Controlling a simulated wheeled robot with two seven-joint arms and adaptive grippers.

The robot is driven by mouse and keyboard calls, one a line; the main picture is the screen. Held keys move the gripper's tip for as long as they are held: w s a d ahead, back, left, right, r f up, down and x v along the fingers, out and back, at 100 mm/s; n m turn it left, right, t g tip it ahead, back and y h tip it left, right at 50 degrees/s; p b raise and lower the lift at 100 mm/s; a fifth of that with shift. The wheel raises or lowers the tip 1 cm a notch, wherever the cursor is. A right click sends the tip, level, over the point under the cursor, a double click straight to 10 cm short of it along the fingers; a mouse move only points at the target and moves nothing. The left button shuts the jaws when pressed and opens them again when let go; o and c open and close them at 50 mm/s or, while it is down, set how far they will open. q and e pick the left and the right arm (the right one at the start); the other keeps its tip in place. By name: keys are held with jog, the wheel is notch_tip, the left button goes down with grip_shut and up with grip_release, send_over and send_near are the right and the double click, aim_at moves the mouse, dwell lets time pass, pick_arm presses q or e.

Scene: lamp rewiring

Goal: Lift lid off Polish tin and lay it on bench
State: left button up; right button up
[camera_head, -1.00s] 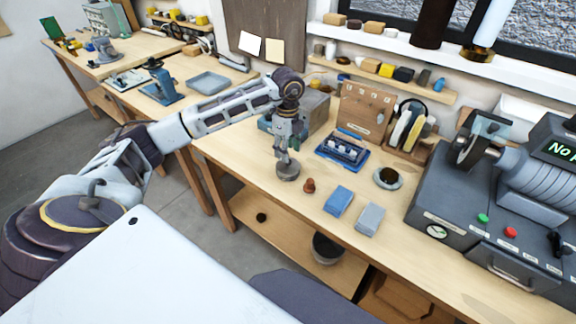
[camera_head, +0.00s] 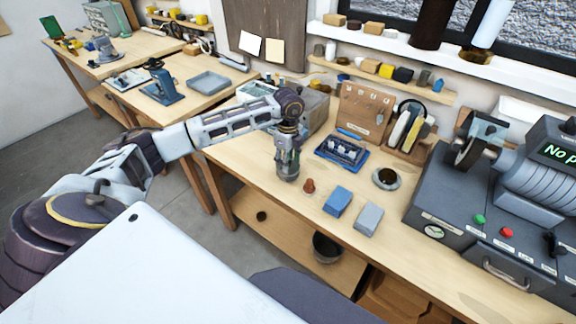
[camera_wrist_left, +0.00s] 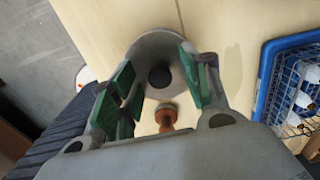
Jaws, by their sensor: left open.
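A round grey tin (camera_head: 288,177) stands on the bench (camera_head: 330,212) near its front left edge. In the left wrist view its round grey top (camera_wrist_left: 153,50) shows a dark round spot or knob in the middle. My left gripper (camera_head: 288,162) is directly over the tin and hides most of it in the head view. In the wrist view its green-padded fingers (camera_wrist_left: 162,84) are open, one side to the left and one to the right of the round top. I cannot tell whether they touch it. My right gripper is out of view.
A small orange-brown knobbed piece (camera_head: 309,186) stands close beside the tin. Blue (camera_head: 337,201) and grey (camera_head: 369,218) blocks, a dark-centred round dish (camera_head: 386,179) and a blue tray (camera_head: 343,151) lie to the right. A grey machine (camera_head: 470,215) fills the bench's right.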

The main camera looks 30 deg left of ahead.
pick_arm(q)
jog(key=shift+c, duration=0.5)
jog(key=c, duration=0.9)
jog(key=shift+r, duration=0.1)
notch_tip(320, 180, up, 10)
jog(key=b, duration=0.1)
dwell(0.5)
